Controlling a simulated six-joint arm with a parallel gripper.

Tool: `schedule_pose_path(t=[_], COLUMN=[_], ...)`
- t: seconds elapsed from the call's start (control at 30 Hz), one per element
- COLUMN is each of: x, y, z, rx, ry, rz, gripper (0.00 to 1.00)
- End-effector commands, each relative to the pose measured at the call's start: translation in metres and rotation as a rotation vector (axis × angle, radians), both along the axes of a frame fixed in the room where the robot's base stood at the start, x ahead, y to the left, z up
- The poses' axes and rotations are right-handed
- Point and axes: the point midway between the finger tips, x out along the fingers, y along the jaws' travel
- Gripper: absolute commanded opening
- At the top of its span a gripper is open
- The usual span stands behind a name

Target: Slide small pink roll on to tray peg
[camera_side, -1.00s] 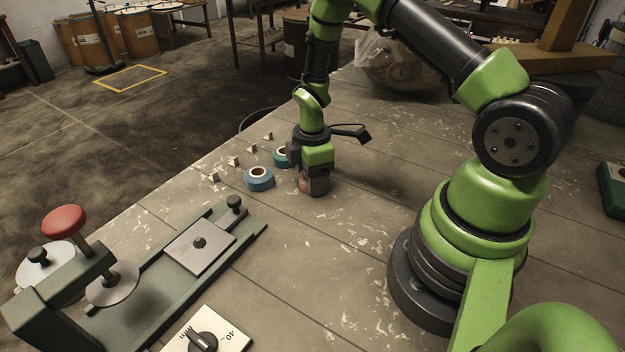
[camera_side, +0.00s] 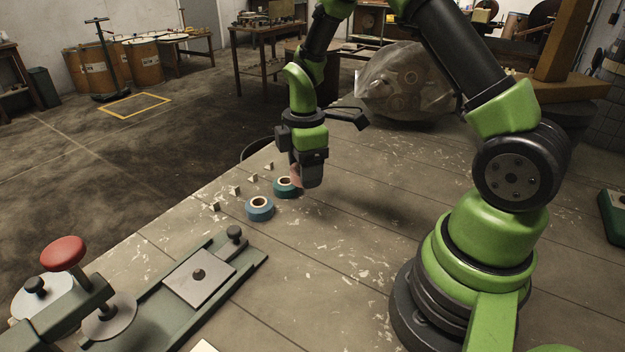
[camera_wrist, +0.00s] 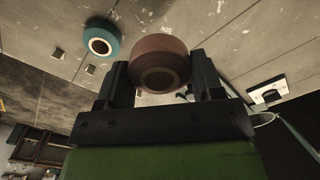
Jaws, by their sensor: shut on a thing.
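The small pink roll (camera_wrist: 160,60) is held between the two fingers of my gripper (camera_wrist: 163,85) in the wrist view, its hole showing. In the side view my gripper (camera_side: 304,178) is shut on the pink roll (camera_side: 296,175) and holds it above the table, mostly hidden by the fingers. The tray peg (camera_side: 198,273) stands up from the square metal tray plate (camera_side: 208,285) on the green winding fixture, at lower left. My gripper is well behind and to the right of the peg. The peg is bare.
A blue roll (camera_side: 260,208) and a teal roll (camera_side: 285,187) lie on the table close to my gripper. Several small pale pieces (camera_side: 235,190) line the table's left edge. The fixture has a red knob (camera_side: 63,252).

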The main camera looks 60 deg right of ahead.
Motion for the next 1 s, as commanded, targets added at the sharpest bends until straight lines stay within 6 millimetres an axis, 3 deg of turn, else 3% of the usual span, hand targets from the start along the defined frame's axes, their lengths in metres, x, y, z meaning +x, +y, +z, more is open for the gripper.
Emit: schedule_pose_path(t=[0.23,0.4,0.5,0.7,1.0], x=[0.047,0.059,0.059,0.056,0.055], y=[0.091,0.164,0.197,0.229,0.231], z=[-0.005,-0.009,-0.011,-0.013,-0.033], rx=[0.000,0.000,0.000,0.001,0.001], ry=[-0.001,-0.002,-0.001,-0.002,0.000], rz=[0.018,0.014,0.010,0.002,0.000], gripper=[0.37,0.37,0.37,0.37,0.37])
